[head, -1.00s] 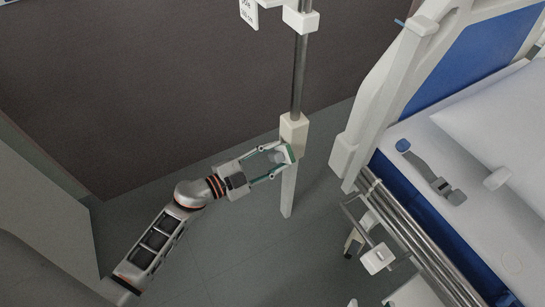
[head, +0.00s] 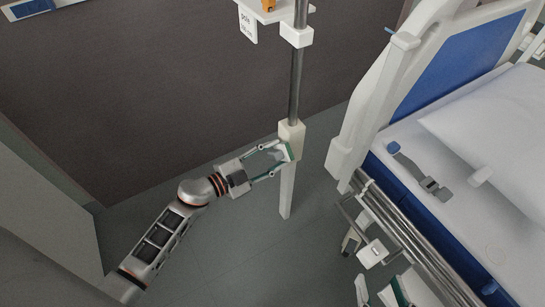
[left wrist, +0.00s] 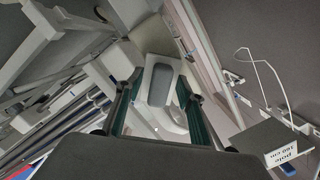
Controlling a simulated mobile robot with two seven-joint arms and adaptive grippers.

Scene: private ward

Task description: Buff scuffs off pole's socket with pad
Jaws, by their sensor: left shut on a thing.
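The pole (head: 295,85) stands upright with a cream block-shaped socket (head: 291,132) low on its shaft. My left gripper (head: 283,153) is at the socket's lower left side, its green-lined fingers around a pale grey pad (head: 269,154). In the left wrist view the pad (left wrist: 160,85) shows grey with a white surround between the two fingers. I cannot tell whether the pad touches the socket, and no scuffs can be made out. My right gripper (head: 382,291) shows only partly at the bottom edge, its fingers apart.
The bed (head: 440,130) with its rails (head: 405,235) stands close on the right. A strap (head: 420,172) lies on it by the pillow (head: 490,125). Floor left of the pole is clear.

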